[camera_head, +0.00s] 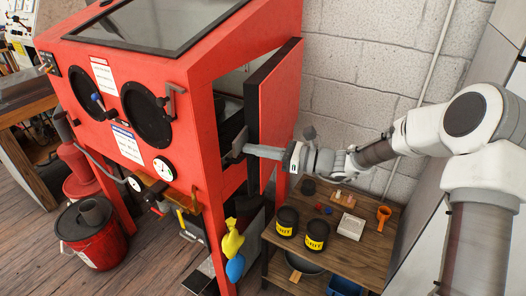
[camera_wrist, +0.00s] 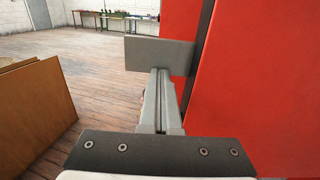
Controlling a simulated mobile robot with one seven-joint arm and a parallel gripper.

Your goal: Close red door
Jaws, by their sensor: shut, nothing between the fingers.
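The red door (camera_head: 283,92) stands open on the right side of the red cabinet (camera_head: 202,95) in the head view. Its dark inner edge shows, and the opening beside it is partly visible. My gripper (camera_head: 238,147) is shut and empty, reaching in from the right across the door's lower part, with its tip near the opening. In the wrist view, my gripper (camera_wrist: 160,56) points ahead with its fingers together. A large red panel (camera_wrist: 262,90) fills the right side there, with a dark strip along its left edge. I cannot tell whether the fingertips touch the door.
A wooden shelf table (camera_head: 350,262) with black jars (camera_head: 287,221), a white tray (camera_head: 351,226) and an orange cup (camera_head: 383,215) stands below my arm. A block wall (camera_head: 355,75) is behind. In the wrist view, brown boards (camera_wrist: 35,115) stand left, beside open wooden floor (camera_wrist: 105,65).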

